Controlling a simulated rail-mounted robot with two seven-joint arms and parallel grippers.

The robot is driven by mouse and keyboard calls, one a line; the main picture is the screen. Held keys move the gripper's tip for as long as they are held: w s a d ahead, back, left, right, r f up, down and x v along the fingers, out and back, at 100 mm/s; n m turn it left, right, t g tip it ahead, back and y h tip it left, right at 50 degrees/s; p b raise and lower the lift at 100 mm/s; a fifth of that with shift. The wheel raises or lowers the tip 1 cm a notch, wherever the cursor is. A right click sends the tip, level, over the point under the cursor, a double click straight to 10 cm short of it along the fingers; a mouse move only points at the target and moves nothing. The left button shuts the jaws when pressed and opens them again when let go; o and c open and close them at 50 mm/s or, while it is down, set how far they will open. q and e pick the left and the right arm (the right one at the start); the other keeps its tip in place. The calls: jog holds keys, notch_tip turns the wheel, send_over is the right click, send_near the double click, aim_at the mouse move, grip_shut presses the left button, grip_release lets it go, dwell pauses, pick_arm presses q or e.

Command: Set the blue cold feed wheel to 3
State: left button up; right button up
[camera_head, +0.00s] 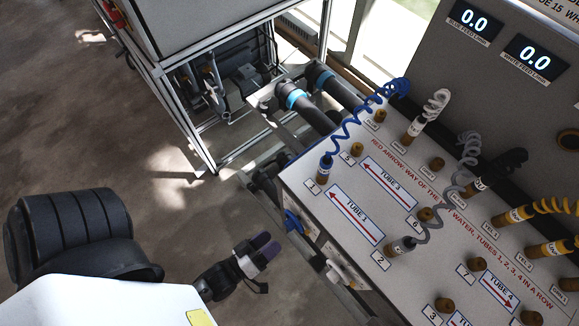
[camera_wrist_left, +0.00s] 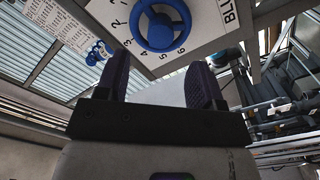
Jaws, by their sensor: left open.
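The blue cold feed wheel (camera_head: 293,221) is on the front side of the bench, seen nearly edge-on in the head view. In the left wrist view the blue wheel (camera_wrist_left: 160,28) shows from its face, on a white plate with numbers around it; 2 to 6 are readable. I cannot tell which number it is set to. My left gripper (camera_head: 265,245) is open and empty, just left of and below the wheel in the head view, apart from it. In the left wrist view its fingers (camera_wrist_left: 160,65) are spread below the wheel. My right gripper is not in view.
The blue feed display (camera_head: 474,20) and the white feed display (camera_head: 536,56) both read 0.0. The bench top (camera_head: 330,170) carries coiled hoses and brown ports. A pale fitting (camera_head: 345,275) sticks out of the bench front near my gripper. A metal frame (camera_head: 215,90) stands behind.

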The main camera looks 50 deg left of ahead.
aim_at(287, 227)
pick_arm(q)
jog(key=w+b, duration=0.1)
jog(key=w, duration=0.5)
jog(key=shift+f+b, duration=0.1)
jog(key=shift+b, duration=0.3)
jog(key=shift+w+p, duration=0.5)
jog(key=shift+a, duration=0.1)
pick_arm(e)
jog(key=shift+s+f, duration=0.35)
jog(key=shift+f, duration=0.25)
pick_arm(q)
jog(key=shift+c, duration=0.3)
jog(key=c, duration=0.6)
grip_shut()
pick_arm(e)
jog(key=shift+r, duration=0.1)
